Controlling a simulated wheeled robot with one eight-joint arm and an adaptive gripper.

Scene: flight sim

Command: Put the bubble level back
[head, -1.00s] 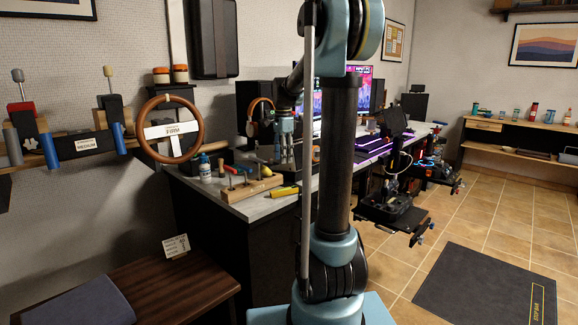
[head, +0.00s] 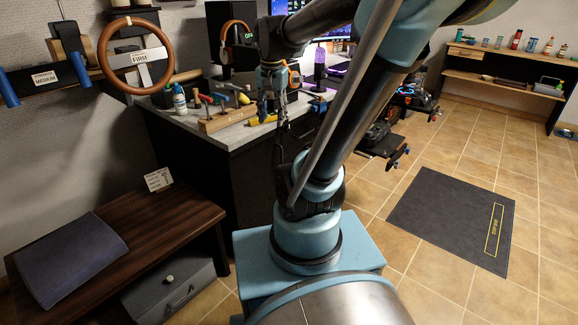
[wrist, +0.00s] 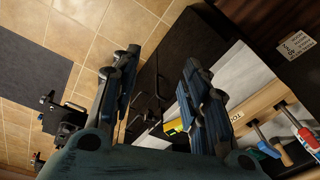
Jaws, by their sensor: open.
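A small yellow tool (head: 262,119), which looks like the bubble level, lies near the front edge of the grey desk top (head: 240,134), beside a wooden tool rack (head: 212,125). In the wrist view the yellow tool (wrist: 174,127) shows partly, near the base of one finger, which hides some of it. My gripper (head: 273,112) is over the desk corner, just beside the yellow tool. In the wrist view my gripper (wrist: 155,70) has its two fingers apart with nothing held between them. I cannot tell whether it touches the tool.
Tools with red, blue and green handles stand in the rack. A white bottle (head: 179,99) stands left of it. A steering wheel (head: 137,53) hangs on the left. A dark wooden bench (head: 180,222) is in front. The tiled floor at right is open around a dark mat (head: 450,215).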

